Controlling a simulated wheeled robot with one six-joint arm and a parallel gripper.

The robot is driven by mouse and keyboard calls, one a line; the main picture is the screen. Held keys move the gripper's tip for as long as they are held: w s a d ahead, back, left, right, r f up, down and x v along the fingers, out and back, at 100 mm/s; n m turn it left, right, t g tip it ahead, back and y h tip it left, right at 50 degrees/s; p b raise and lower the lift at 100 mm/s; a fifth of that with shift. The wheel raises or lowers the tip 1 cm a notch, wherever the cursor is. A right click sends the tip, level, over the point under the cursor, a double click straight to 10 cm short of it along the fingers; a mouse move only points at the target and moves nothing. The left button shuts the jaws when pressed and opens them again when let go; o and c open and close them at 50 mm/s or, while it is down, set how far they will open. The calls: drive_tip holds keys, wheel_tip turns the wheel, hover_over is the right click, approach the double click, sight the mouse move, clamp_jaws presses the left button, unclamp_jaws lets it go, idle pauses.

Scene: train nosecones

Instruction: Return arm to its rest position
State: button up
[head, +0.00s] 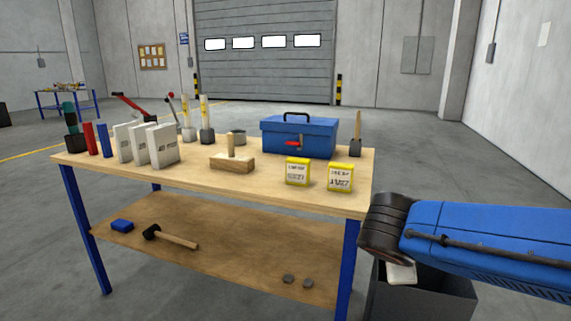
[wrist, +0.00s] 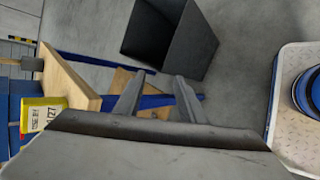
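My arm (head: 490,240) reaches in from the right edge of the head view, past the right end of the workbench (head: 290,197). Its blue link ends in a dark rounded joint in front of the bench corner. My gripper (wrist: 162,78) shows in the wrist view with its two dark fingers apart and nothing between them. The head view does not show the fingers clearly. Below the arm stands a dark open bin (head: 420,300), which also shows in the wrist view (wrist: 150,35). A small pale piece (head: 402,274) shows under the joint; I cannot tell whether it is in the bin.
The bench top holds a blue toolbox (head: 300,138), two yellow-labelled boxes (head: 298,172), a wooden block with a peg (head: 232,163), white binders (head: 163,146) and several tools. A mallet (head: 170,237) lies on the lower shelf.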

drive_tip(key=s+d+f+m+g+y, duration=0.1)
drive_tip(key=s+f+m+y, duration=0.1)
drive_tip(key=s+m, duration=0.5)
drive_tip(key=s+d+f+m+g+y, duration=0.1)
drive_tip(key=s+d+f+m+y, duration=0.1)
drive_tip(key=s+m, duration=0.4)
drive_tip(key=shift+s+f+m+y, duration=0.4)
drive_tip(key=shift+f+m+y, duration=0.2)
drive_tip(key=shift+f+m, duration=0.65)
drive_tip(key=shift+d+r, duration=0.1)
drive_tip(key=shift+r, duration=0.05)
